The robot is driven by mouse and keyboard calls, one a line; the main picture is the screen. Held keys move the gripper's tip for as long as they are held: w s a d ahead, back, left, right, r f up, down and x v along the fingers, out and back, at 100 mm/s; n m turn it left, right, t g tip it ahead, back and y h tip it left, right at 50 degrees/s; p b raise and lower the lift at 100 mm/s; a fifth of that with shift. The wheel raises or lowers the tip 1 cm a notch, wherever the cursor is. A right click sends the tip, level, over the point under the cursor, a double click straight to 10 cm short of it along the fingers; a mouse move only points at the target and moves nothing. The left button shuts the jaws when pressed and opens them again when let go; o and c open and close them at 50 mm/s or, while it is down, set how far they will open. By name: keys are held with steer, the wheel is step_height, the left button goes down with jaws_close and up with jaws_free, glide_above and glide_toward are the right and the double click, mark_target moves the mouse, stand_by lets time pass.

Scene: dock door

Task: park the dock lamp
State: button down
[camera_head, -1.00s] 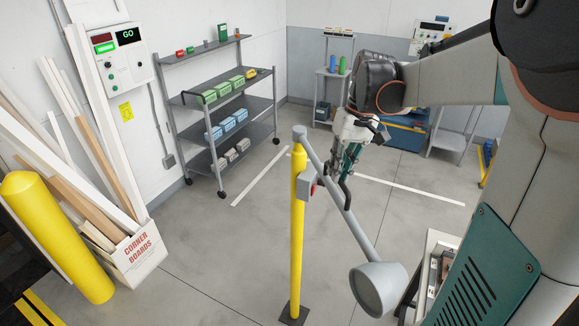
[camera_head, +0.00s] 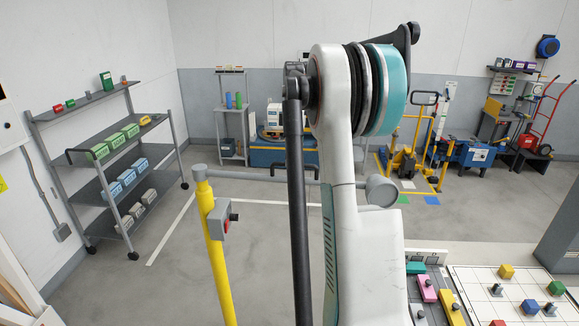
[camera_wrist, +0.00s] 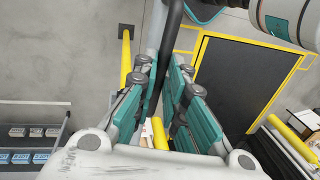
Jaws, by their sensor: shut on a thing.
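The dock lamp has a yellow post (camera_head: 216,262) at left of centre in the head view. A grey lamp arm (camera_head: 243,176) extends level to the right from its top and ends in a round grey lamp head (camera_head: 381,191). My own arm covers part of the lamp arm. A grey box with a red button (camera_head: 222,219) is on the post. In the wrist view my gripper (camera_wrist: 160,82) is shut on a dark bar (camera_wrist: 171,38), which looks like the lamp's handle. The post (camera_wrist: 126,58) stands just left of it. My gripper is hidden in the head view.
A grey shelf cart (camera_head: 108,183) with small boxes stands at left. A table with coloured blocks (camera_head: 520,290) is at front right. Yellow-framed equipment (camera_head: 410,160) stands behind. A yellow-edged dark panel (camera_wrist: 238,80) shows in the wrist view. Floor around the post is clear.

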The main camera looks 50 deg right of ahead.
steer(key=shift+w+d+r+n, duration=0.15)
steer(key=shift+w+d+n, duration=0.25)
steer(key=shift+w+d, duration=0.3)
steer(key=shift+s, duration=0.1)
steer(key=c, duration=1.7)
jaws_free()
steer(key=shift+d, duration=0.15)
steer(key=shift+o, duration=0.2)
step_height(320, 180, up, 12)
steer(key=w+d, duration=0.1)
steer(key=d, duration=0.1)
steer(key=shift+w+f, duration=0.25)
steer(key=shift+w, duration=0.1)
